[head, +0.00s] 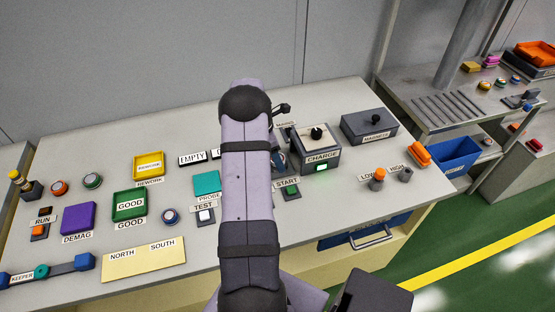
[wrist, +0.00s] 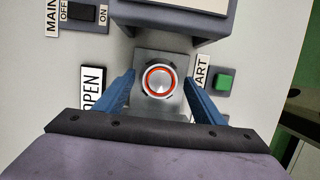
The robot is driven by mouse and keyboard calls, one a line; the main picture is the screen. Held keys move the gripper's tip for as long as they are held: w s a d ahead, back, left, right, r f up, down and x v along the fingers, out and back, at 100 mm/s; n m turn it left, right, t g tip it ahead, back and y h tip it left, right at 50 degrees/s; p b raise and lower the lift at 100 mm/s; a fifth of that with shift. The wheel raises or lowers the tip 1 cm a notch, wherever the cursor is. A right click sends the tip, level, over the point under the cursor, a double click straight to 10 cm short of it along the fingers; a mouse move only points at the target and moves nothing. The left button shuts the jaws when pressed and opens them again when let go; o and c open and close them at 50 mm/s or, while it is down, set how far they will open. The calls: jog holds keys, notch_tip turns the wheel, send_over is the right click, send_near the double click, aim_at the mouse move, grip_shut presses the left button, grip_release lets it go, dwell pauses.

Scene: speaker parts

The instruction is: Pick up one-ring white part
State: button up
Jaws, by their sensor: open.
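A round pale silver-white part with one orange-red ring (wrist: 158,80) sits in a grey square holder (wrist: 143,62) in the wrist view. My gripper (wrist: 159,84) is open, with one blue finger on each side of this part. The fingers appear apart from it, and its height above the part is hard to judge. In the head view my arm covers the part and most of the gripper.
A START station with a green button (wrist: 224,82) is right of the fingers, and an OPEN label (wrist: 92,90) is left. The CHARGE box (head: 318,150) stands close by. Other round ringed parts (head: 169,215) and a green GOOD tray (head: 115,206) lie to the left.

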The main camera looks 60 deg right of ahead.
jog(key=c, duration=1.4)
jog(key=shift+r, duration=0.1)
